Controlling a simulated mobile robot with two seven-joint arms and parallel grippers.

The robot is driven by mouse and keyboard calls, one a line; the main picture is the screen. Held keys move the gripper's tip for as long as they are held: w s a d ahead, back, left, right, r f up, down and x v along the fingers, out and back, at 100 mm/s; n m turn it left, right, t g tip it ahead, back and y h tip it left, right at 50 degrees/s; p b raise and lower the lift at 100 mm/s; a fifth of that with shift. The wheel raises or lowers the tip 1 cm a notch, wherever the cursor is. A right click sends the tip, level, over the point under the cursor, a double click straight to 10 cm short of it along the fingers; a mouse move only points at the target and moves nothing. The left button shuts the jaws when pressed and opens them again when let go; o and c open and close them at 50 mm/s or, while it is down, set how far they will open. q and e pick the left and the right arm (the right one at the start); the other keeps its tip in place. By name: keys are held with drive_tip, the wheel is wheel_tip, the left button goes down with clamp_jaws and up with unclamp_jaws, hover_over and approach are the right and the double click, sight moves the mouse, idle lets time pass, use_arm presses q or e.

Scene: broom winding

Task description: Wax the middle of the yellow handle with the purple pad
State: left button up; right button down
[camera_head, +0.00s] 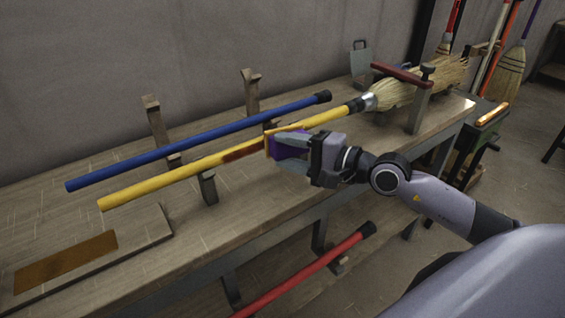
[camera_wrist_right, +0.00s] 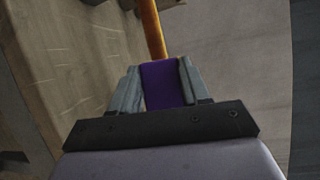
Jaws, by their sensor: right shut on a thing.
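The yellow handle (camera_head: 165,178) runs from the left end up to the broom's straw head (camera_head: 420,80) at the right. It rests on a wooden bracket above the bench. A dark reddish-brown patch (camera_head: 241,154) shows on its middle, just left of my right gripper. My right gripper (camera_head: 283,145) is shut on the purple pad (camera_head: 290,148), which is at the handle; touching cannot be told for certain. In the right wrist view the purple pad (camera_wrist_right: 163,84) sits between the two fingers, with the orange-lit handle (camera_wrist_right: 152,30) beyond it. My left gripper is not in view.
A blue handle (camera_head: 200,140) lies on brackets behind the yellow one. A board with a brown patch (camera_head: 65,260) lies at the front left of the bench. A red clamp bar (camera_head: 400,75) crosses near the straw head. A red handle (camera_head: 310,270) is below the bench edge.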

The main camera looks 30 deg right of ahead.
sight(281, 150)
drive_tip(key=shift+w+d+f+b, duration=0.1)
drive_tip(key=shift+d+f+b, duration=0.05)
drive_tip(key=shift+d+b, duration=0.4)
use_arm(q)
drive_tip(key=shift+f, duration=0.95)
use_arm(e)
drive_tip(key=shift+d+r, duration=0.15)
drive_tip(key=shift+r, duration=0.05)
drive_tip(key=shift+s+d+r+p, duration=0.1)
drive_tip(key=shift+s+r+p, duration=0.1)
drive_tip(key=shift+s, duration=0.8)
drive_tip(key=shift+s+d+r+p, duration=0.1)
drive_tip(key=shift+s+p, duration=0.1)
drive_tip(key=shift+s, duration=0.75)
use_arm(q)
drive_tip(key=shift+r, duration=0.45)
use_arm(e)
drive_tip(key=shift+s+r, duration=0.15)
drive_tip(key=shift+s, duration=0.85)
